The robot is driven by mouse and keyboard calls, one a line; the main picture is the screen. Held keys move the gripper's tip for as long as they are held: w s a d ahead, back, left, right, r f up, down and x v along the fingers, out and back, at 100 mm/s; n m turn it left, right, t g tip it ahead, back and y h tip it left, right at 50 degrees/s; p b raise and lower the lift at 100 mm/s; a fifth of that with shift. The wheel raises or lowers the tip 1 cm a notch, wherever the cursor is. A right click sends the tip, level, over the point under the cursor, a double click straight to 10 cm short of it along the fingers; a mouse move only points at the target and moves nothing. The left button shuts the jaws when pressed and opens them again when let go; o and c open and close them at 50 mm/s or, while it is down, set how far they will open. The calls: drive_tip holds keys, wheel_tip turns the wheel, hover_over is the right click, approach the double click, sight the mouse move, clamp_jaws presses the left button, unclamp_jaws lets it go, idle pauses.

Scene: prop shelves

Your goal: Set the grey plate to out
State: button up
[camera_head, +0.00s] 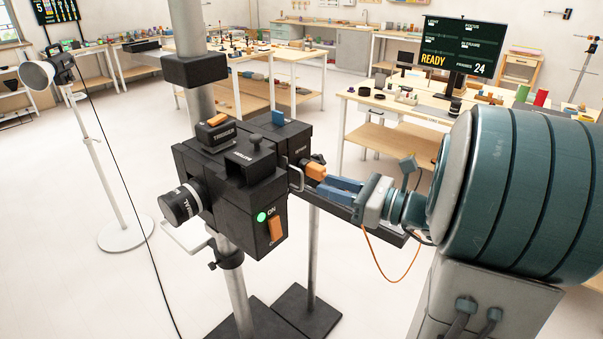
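A black camera-like device (235,185) stands on a pole in the middle. A pale grey plate (186,238) sticks out below its dial, at the lower left; I cannot tell for sure that it is the task's grey plate. My gripper (322,186) reaches in from the right, its blue-grey fingers pointing at the device's right side. The fingertips are close to an orange knob (315,170) and a metal handle (296,178). I cannot tell whether they touch either one or how far apart the fingers are. A dark rail (385,226) runs below the gripper.
The device carries an orange trigger (216,120), a battery block (250,155), a ribbed dial (180,204) and an orange switch (276,229) by a green light. A lamp (40,75) stands left. A monitor (455,48) reads READY. Open floor lies around the stand.

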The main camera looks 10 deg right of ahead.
sight(301, 175)
drive_tip(key=p+x, duration=0.1)
drive_tip(key=x, duration=0.6)
drive_tip(key=shift+w+a, duration=0.25)
